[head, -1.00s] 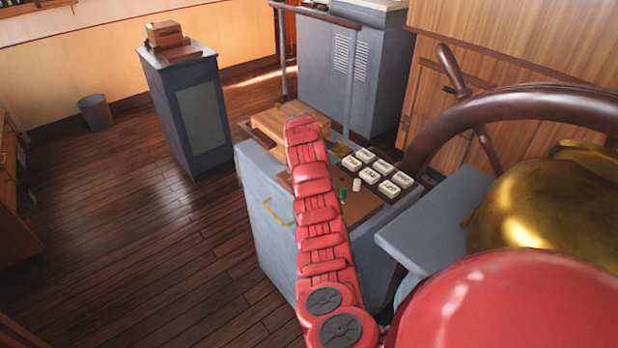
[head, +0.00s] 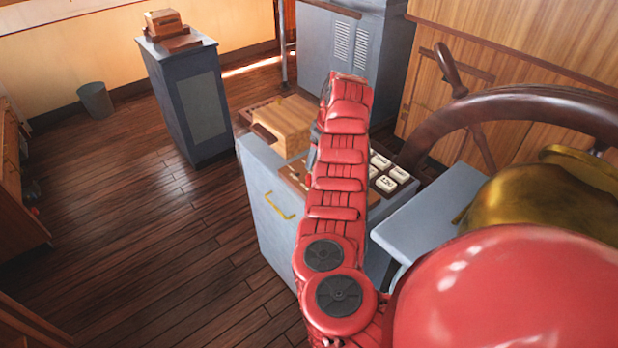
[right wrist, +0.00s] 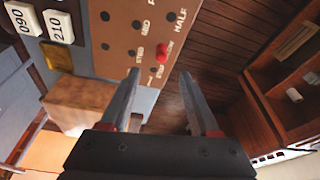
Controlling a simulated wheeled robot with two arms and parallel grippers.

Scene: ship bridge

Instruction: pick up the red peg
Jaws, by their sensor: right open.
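The red peg (right wrist: 161,53) stands in a brown board (right wrist: 118,45) with labelled holes in the right wrist view. My open right gripper (right wrist: 159,76) points at the board. The red peg appears in the gap between its fingertips, a little beyond them, and nothing is held. In the head view my right arm reaches over the grey console (head: 262,190) and hides the red peg and most of the board. My left gripper is not in view.
White lettered tiles (head: 387,184) lie right of my arm. A wooden block (head: 285,124) sits on the console's far left part. A dark ship's wheel (head: 520,102) and brass housing (head: 540,195) stand to the right.

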